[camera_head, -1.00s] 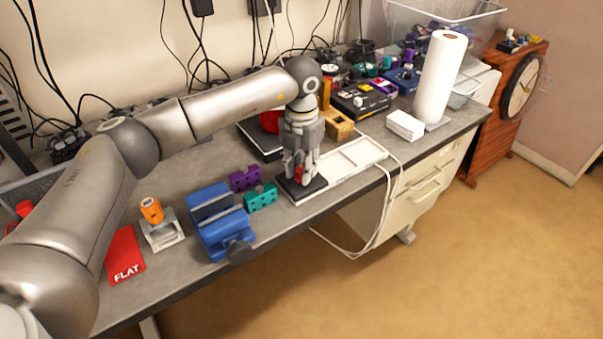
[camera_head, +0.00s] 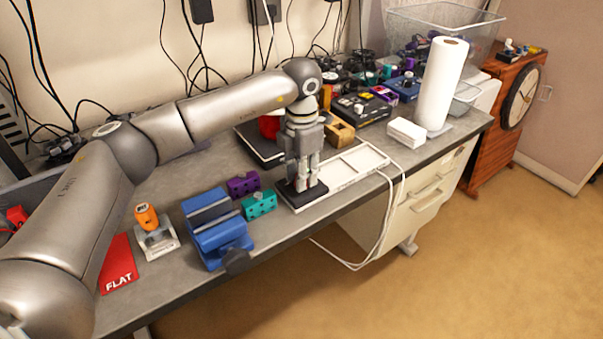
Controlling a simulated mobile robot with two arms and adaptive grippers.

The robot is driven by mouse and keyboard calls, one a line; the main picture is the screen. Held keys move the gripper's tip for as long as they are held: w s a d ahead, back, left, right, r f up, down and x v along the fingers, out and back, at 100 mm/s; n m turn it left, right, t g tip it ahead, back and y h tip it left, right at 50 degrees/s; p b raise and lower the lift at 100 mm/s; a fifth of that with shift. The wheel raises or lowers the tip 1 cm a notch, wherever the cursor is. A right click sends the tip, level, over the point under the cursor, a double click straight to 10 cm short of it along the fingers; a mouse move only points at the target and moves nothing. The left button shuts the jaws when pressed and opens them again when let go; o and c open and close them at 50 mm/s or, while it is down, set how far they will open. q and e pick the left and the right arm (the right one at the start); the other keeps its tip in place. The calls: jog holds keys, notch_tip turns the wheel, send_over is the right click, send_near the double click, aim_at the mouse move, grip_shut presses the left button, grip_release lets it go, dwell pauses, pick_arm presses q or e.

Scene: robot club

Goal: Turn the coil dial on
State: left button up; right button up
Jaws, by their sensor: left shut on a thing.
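My left gripper (camera_head: 303,184) points straight down over the black plate (camera_head: 304,199) at the left end of a white panel (camera_head: 350,167). It is shut on the coil dial, a small red knob that the fingers almost wholly hide. The dial's turn position cannot be read from here. My right gripper is not in view.
A blue vise (camera_head: 218,229), a teal block (camera_head: 260,205) and a purple block (camera_head: 243,185) stand left of the plate. A paper towel roll (camera_head: 441,85) and white block (camera_head: 406,132) stand to the right. A white cable (camera_head: 388,210) hangs over the front edge.

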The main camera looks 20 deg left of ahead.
pick_arm(q)
jog(key=shift+r, duration=0.1)
jog(key=o, duration=1.1)
jog(key=shift+c, duration=0.2)
notch_tip(320, 180, up, 12)
